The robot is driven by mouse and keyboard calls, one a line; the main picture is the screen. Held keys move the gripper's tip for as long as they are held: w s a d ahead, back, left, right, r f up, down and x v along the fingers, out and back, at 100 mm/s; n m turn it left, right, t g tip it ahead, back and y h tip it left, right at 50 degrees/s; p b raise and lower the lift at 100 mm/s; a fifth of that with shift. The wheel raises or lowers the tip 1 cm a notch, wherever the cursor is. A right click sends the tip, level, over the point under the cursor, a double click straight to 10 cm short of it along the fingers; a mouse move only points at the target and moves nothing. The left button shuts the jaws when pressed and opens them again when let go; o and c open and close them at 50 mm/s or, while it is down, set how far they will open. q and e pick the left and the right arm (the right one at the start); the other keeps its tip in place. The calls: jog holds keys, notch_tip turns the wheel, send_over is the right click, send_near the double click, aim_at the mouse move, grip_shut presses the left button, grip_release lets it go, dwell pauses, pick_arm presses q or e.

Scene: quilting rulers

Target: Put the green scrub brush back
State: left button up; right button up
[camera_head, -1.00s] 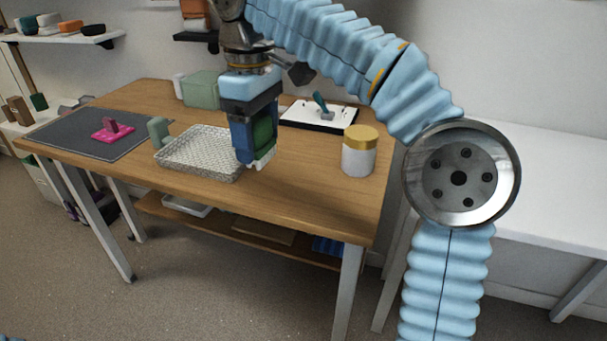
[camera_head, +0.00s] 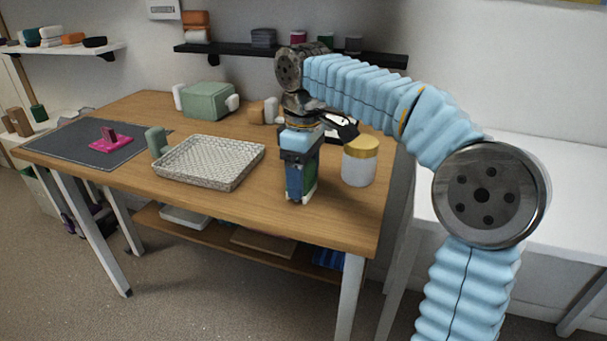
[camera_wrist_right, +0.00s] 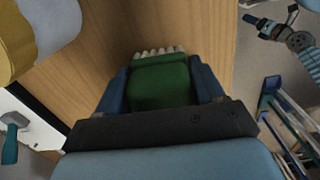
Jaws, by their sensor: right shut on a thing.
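The green scrub brush (camera_wrist_right: 160,84) is between the blue fingers of my right gripper in the right wrist view, with pale bristles at its far end. In the head view my right gripper (camera_head: 300,190) is shut on it, pointing down over the table's front right part, between the woven tray and the gold-lidded jar. Only a green strip of the brush (camera_head: 309,182) shows there. I cannot tell whether the brush touches the tabletop. The woven tray (camera_head: 205,182) lies left of the gripper and looks empty. My left gripper is not in view.
The white jar with a gold lid (camera_head: 359,165) stands close to the right of the gripper. A dark mat (camera_head: 70,145) with a pink tool (camera_head: 110,142) lies at the left. A green box (camera_head: 206,102) stands at the back. Bare tabletop (camera_head: 250,205) lies before the tray.

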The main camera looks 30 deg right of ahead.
jog(key=shift+f, duration=0.15)
jog(key=o, duration=1.1)
jog(key=shift+f+b, duration=0.2)
jog(key=shift+b, duration=0.4)
jog(key=r+p, duration=0.1)
jog(key=r, duration=0.3)
jog(key=r+p, duration=0.2)
jog(key=r, duration=0.2)
jog(key=r+p, duration=0.1)
jog(key=r, duration=0.3)
jog(key=shift+w+d+p, duration=0.15)
jog(key=shift+w+p, duration=0.15)
jog(key=shift+w, duration=0.05)
jog(key=shift+b, duration=0.35)
jog(key=shift+r, duration=1.05)
